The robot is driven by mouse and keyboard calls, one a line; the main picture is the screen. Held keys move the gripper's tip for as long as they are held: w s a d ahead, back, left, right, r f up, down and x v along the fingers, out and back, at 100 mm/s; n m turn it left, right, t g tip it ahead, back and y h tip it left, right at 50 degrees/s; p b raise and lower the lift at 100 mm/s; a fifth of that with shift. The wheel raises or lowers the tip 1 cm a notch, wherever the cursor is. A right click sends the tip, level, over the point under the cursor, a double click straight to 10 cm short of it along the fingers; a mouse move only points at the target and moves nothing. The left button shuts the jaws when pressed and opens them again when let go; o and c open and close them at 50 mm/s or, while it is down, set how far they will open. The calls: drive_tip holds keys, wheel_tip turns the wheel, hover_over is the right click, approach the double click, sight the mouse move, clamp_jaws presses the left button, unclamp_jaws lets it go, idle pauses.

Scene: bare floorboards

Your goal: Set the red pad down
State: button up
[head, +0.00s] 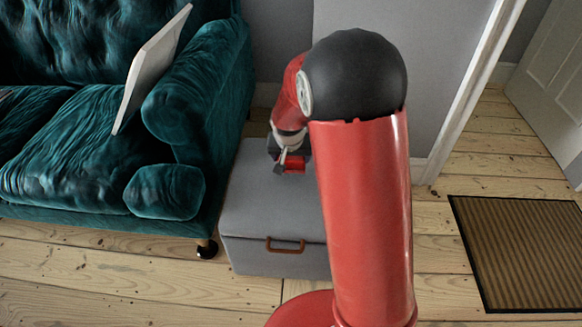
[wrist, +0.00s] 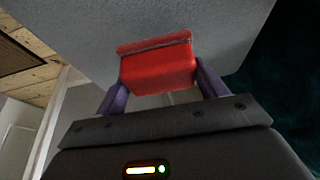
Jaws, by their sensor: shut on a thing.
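The red pad (wrist: 158,70) sits between the two purple fingers of my gripper (wrist: 161,82) in the wrist view. My gripper is shut on it. In the head view, the pad (head: 294,163) is a small red shape at my gripper (head: 284,163), over the back part of a grey storage box (head: 262,205). The box's flat grey top fills the upper part of the wrist view beyond the pad. I cannot tell whether the pad touches the box. My own arm hides the box's right side.
A teal velvet sofa (head: 75,160) stands close on the left of the box, with a white panel (head: 152,67) leaning on it. The box's front has a brown handle (head: 285,246). A striped mat (head: 525,250) lies at right near a white door (head: 555,85). The box's front top is clear.

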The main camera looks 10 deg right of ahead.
sight(291, 167)
drive_tip(key=shift+f+b, duration=0.3)
drive_tip(key=shift+f, duration=1.8)
drive_tip(key=shift+f, duration=0.15)
drive_tip(key=o, duration=1)
